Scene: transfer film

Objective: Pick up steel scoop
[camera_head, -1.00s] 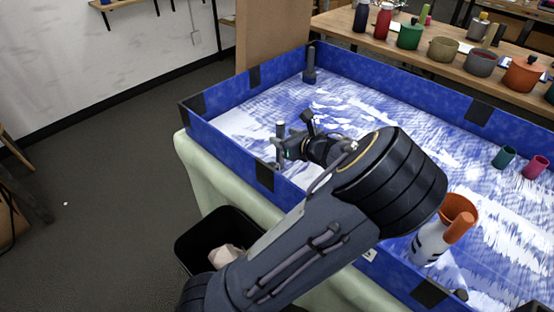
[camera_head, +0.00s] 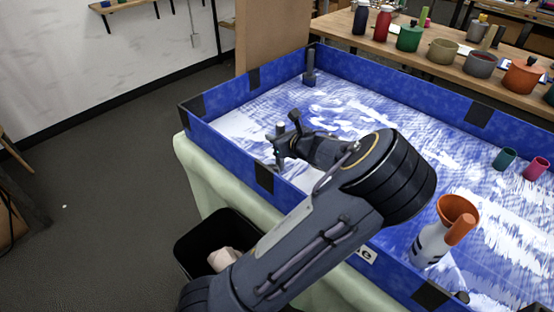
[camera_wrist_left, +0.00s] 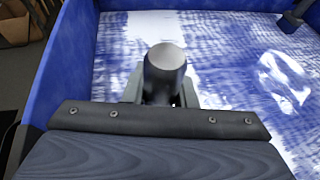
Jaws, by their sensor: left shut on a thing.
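The steel scoop (camera_wrist_left: 165,72) shows as an upright grey cylindrical handle, seen end-on in the left wrist view. In the head view, the handle (camera_head: 280,130) stands up near the left wall of the blue-walled tray. My left gripper (camera_head: 279,148) reaches it from the right and is shut around it. In the left wrist view, the fingers of my left gripper (camera_wrist_left: 160,95) sit on both sides of the handle. The scoop's lower part is hidden, and I cannot tell whether it touches the tray floor. My right gripper is out of view.
The blue-walled tray (camera_head: 222,142) has a blue-and-white streaked floor. A dark grey post (camera_head: 310,66) stands in its far corner. A black bin (camera_head: 196,243) stands below.

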